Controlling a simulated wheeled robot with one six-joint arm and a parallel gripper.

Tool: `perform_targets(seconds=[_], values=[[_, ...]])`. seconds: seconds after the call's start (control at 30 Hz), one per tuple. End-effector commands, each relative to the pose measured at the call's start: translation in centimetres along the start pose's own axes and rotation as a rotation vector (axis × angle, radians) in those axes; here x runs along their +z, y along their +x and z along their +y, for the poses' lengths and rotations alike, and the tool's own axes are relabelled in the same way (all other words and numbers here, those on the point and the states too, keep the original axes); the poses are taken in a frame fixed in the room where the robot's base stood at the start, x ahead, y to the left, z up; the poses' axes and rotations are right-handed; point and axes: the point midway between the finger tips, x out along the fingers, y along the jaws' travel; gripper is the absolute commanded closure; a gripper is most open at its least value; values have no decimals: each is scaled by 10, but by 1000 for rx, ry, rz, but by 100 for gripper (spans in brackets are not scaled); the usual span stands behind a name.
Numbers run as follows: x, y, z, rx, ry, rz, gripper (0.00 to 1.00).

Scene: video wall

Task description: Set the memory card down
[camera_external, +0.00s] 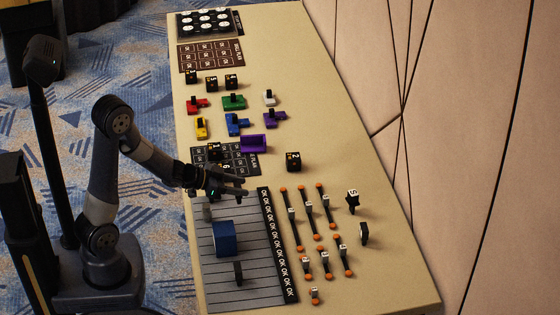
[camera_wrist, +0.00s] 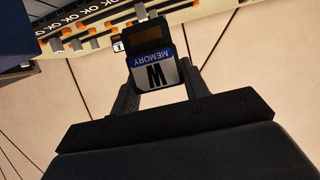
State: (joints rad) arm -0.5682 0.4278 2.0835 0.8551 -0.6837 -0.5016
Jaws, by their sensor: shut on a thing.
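The memory card (camera_wrist: 155,72) is in the wrist view, a dark card with a silver and blue label reading MEMORY and a large W, seen upside down. My gripper (camera_wrist: 158,82) is shut on it, one finger at each side edge. In the external view my gripper (camera_external: 238,187) is over the table, near the top end of the grey lined mat (camera_external: 247,210). I cannot make out the card in that view. The wrist view does not show what lies directly under the card.
Coloured blocks (camera_external: 233,102) stand farther up the table (camera_external: 340,150).

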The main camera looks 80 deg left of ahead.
Motion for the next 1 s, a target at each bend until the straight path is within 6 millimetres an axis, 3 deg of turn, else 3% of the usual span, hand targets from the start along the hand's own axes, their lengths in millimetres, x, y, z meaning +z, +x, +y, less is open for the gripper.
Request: perform_targets(seconds=[0.17,0.27,0.37,0.5,0.6,1.0], values=[[-14,-5,-2,-4,-2,1,79],[-20,0,-13,-33,-14,0,79],[-32,12,-39,-103,-43,1,79],[-52,32,-94,-255,-108,1,79],[-58,42,-124,-342,-144,-1,79],[-63,66,-196,-556,-233,-2,79]])
